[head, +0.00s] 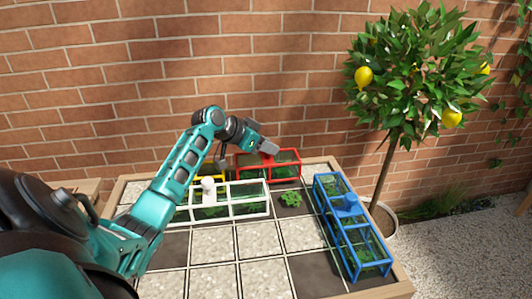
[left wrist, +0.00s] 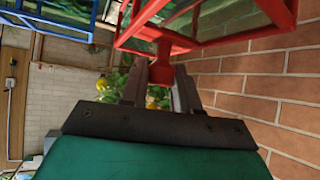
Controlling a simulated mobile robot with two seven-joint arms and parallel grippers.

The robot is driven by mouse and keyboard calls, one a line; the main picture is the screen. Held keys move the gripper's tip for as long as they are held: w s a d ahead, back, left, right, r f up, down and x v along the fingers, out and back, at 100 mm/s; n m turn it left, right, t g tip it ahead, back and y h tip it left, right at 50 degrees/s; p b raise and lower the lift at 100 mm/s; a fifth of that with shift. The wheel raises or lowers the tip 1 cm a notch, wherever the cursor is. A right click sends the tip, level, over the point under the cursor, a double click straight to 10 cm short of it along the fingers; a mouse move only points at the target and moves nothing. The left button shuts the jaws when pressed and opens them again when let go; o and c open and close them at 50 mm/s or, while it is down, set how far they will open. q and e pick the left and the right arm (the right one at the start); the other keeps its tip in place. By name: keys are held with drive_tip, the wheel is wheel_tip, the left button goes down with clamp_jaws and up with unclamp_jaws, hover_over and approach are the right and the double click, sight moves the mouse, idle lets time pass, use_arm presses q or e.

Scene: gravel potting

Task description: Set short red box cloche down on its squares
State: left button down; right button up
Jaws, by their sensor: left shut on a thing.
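The short red box cloche (head: 270,171) has a red frame with clear panes and is at the back of the gridded bed (head: 318,292). My left gripper (head: 270,150) reaches it from above and is shut on its red knob. In the left wrist view the red cloche (left wrist: 232,42) fills the top, with its knob between the fingers of the left gripper (left wrist: 160,82). I cannot tell whether its lower rim touches the bed or hangs just above it. The squares under it are mostly hidden. My right gripper is not in view.
A long white cloche (head: 230,211) lies in front of the red one, with a yellow cloche (head: 211,178) behind it, partly hidden. A blue cloche (head: 362,250) runs along the right side. An uncovered green plant (head: 291,199) sits between. A brick wall (head: 250,70) stands close behind.

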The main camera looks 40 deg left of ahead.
use_arm(q)
wheel_tip(320, 180, down, 2)
drive_tip(key=c, duration=0.8)
unclamp_jaws()
drive_tip(key=p+v, duration=0.1)
drive_tip(key=v, duration=1.1)
